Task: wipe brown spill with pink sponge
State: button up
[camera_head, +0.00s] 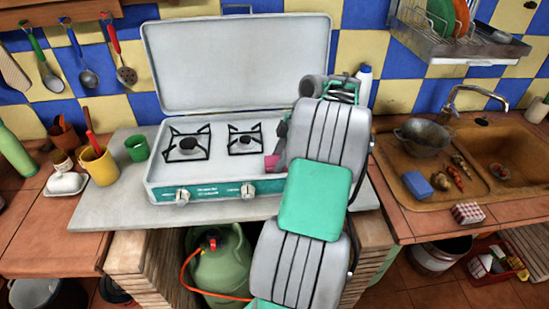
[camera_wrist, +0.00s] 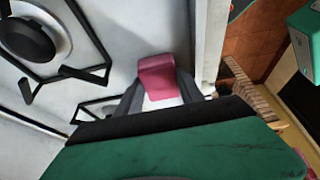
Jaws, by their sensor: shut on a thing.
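The pink sponge (camera_wrist: 157,76) is held between the two dark fingers of my gripper (camera_wrist: 160,92) in the wrist view. My gripper is shut on it, over the right part of the white stove top (camera_wrist: 110,30). In the head view the sponge (camera_head: 271,163) shows as a small pink patch at the left edge of my arm, right of the second burner. Whether the sponge touches the stove surface, I cannot tell. No brown spill is visible in either view; my arm hides part of the stove's right side and the counter there.
Two burners with black grates (camera_head: 187,143) stand left of my gripper, with the raised stove lid (camera_head: 235,65) behind. A white bottle (camera_head: 364,84) stands behind my arm. The sink (camera_head: 500,160) is at right, with a colander (camera_head: 422,137) and blue sponge (camera_head: 417,184) beside it.

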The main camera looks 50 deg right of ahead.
jog(key=shift+s+d+p, duration=0.4)
jog(key=shift+s+d, duration=0.65)
jog(key=shift+d, duration=0.2)
jog(key=shift+w+a+f+b, duration=0.1)
jog(key=shift+w+a+b, duration=0.3)
jog(key=shift+w+a, duration=0.65)
jog(key=shift+w+a+b, duration=0.4)
jog(key=shift+w+a, duration=0.45)
jog(key=shift+a, duration=0.4)
jog(key=shift+s+d+p, duration=0.35)
jog(key=shift+s+d, duration=0.65)
jog(key=shift+d, duration=0.15)
jog(key=shift+s+d+p, duration=0.35)
jog(key=shift+s+d, duration=0.6)
jog(key=shift+d, duration=0.2)
jog(key=shift+w+a+b, duration=0.5)
jog(key=shift+w+a, duration=0.45)
jog(key=shift+a, duration=0.25)
jog(key=shift+f, duration=0.1)
notch_tip(320, 180, up, 5)
jog(key=p, duration=0.4)
jog(key=shift+p, duration=0.3)
